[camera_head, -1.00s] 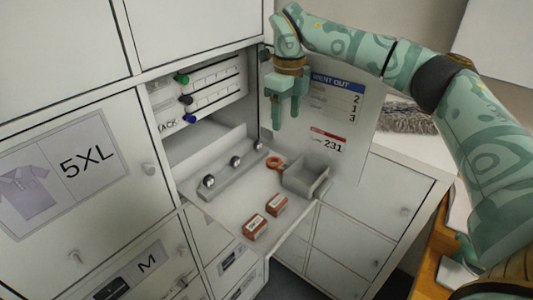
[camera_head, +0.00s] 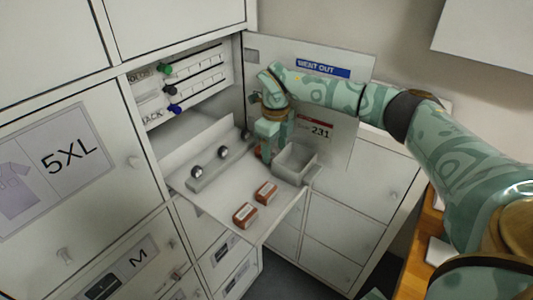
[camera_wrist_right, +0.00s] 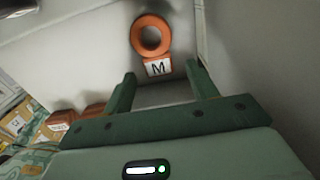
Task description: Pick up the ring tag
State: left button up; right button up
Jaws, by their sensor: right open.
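The ring tag (camera_wrist_right: 152,36) is an orange ring with a white label marked M. In the right wrist view it lies on the pale shelf just beyond my fingertips, with the label towards me. In the head view it is mostly hidden behind my right gripper (camera_head: 268,146); only a bit of orange shows. My right gripper also shows in the wrist view (camera_wrist_right: 160,76). It is open and empty, its two green fingers apart, with the tag ahead of the gap between them. My left gripper is not in view.
A small grey open box (camera_head: 295,166) stands close right of my right gripper. Two red-brown blocks (camera_head: 245,214) (camera_head: 266,193) lie nearer on the fold-down shelf (camera_head: 218,207). A grey rail with round knobs (camera_head: 197,172) lies left. An upright door panel (camera_head: 340,140) stands behind.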

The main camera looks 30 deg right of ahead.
jog(key=shift+f, duration=0.65)
jog(key=shift+c, duration=0.4)
jog(key=c, duration=1)
jog(key=shift+r, duration=0.15)
